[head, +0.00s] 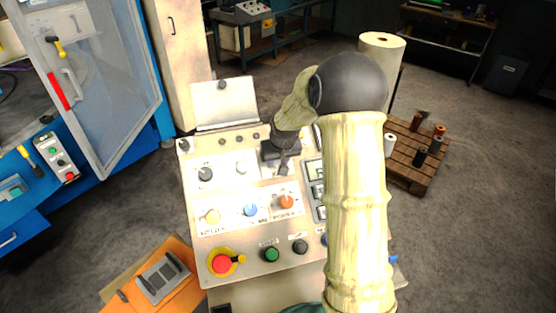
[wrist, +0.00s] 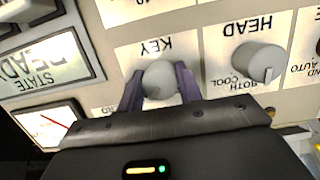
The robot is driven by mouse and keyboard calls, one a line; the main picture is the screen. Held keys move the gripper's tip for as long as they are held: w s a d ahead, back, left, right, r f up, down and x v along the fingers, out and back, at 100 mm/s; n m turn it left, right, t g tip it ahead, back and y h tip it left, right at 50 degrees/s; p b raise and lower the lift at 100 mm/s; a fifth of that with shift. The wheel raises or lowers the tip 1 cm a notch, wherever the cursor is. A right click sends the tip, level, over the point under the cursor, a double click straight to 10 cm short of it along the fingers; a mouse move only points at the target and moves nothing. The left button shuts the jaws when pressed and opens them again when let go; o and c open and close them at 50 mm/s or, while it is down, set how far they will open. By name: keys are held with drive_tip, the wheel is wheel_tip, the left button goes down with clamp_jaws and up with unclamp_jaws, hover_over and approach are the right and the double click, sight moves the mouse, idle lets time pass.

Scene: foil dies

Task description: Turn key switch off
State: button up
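The key switch (wrist: 160,79) is a pale round knob under an upside-down KEY label on the light control panel (head: 230,193). In the wrist view, my gripper (wrist: 160,82) has its two purple fingers on either side of the knob, close against it, and looks shut on it. The front of the knob and its pointer are partly hidden, so I cannot tell its setting. In the head view, my gripper (head: 282,168) is down at the panel's upper right and covers the key switch.
A HEAD knob (wrist: 258,62) sits beside the key switch. Below are orange (head: 286,201) and blue (head: 250,210) knobs, a green button (head: 271,254) and a red emergency button (head: 221,264). My arm hides the panel's right side. A pallet (head: 412,150) stands to the right.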

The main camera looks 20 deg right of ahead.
drive_tip(key=shift+c, duration=1.3)
drive_tip(key=shift+n, duration=0.3)
drive_tip(key=n+h+b, duration=0.1)
drive_tip(key=n+b, duration=0.1)
drive_tip(key=n, duration=0.1)
drive_tip(key=shift+f, duration=0.1)
drive_tip(key=n+h+b, duration=0.1)
drive_tip(key=n+b, duration=0.2)
drive_tip(key=n, duration=0.2)
drive_tip(key=shift+t, duration=0.4)
drive_tip(key=n+b, duration=0.2)
drive_tip(key=n, duration=0.2)
drive_tip(key=shift+t+h, duration=0.3)
drive_tip(key=n+t+b, duration=0.1)
drive_tip(key=n+b, duration=0.1)
drive_tip(key=n, duration=0.2)
drive_tip(key=shift+n, duration=0.3)
drive_tip(key=o, duration=1)
